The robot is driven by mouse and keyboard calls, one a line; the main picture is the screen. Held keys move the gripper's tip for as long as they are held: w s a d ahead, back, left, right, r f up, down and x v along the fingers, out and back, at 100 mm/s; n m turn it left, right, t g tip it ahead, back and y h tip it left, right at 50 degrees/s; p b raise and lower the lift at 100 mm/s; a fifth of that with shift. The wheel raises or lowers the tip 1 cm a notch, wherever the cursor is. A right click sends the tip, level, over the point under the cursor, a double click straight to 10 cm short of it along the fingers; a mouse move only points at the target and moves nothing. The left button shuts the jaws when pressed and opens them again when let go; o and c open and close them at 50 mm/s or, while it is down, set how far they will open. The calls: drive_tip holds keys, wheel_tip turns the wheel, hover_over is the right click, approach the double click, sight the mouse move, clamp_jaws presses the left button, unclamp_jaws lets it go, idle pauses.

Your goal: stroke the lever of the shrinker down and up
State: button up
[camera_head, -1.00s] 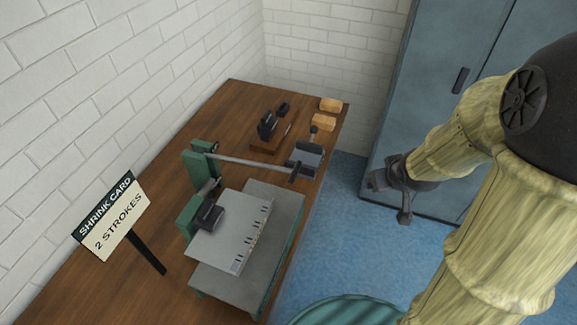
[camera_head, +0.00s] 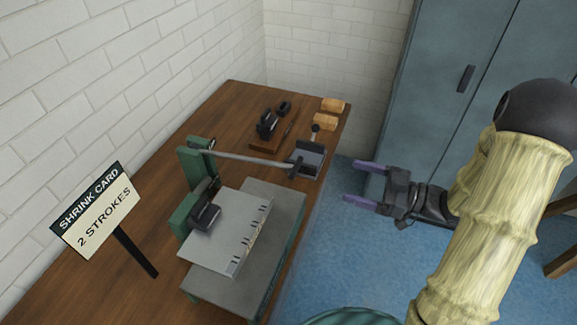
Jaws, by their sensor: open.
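The green shrinker (camera_head: 192,160) stands on the wooden bench.
The wooden bench (camera_head: 130,240) runs along a white brick wall. Blue cabinets (camera_head: 430,110) stand behind my arm.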

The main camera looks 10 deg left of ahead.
sight(296, 166)
drive_tip(key=shift+s+r, duration=0.1)
drive_tip(key=shift+s, duration=0.2)
drive_tip(key=shift+w+a, duration=0.1)
drive_tip(key=p+x, duration=0.2)
drive_tip(key=x, duration=1.5)
drive_tip(key=shift+a, duration=0.15)
drive_tip(key=c, duration=1.4)
drive_tip(key=shift+r+p, duration=0.2)
drive_tip(key=shift+p, duration=0.1)
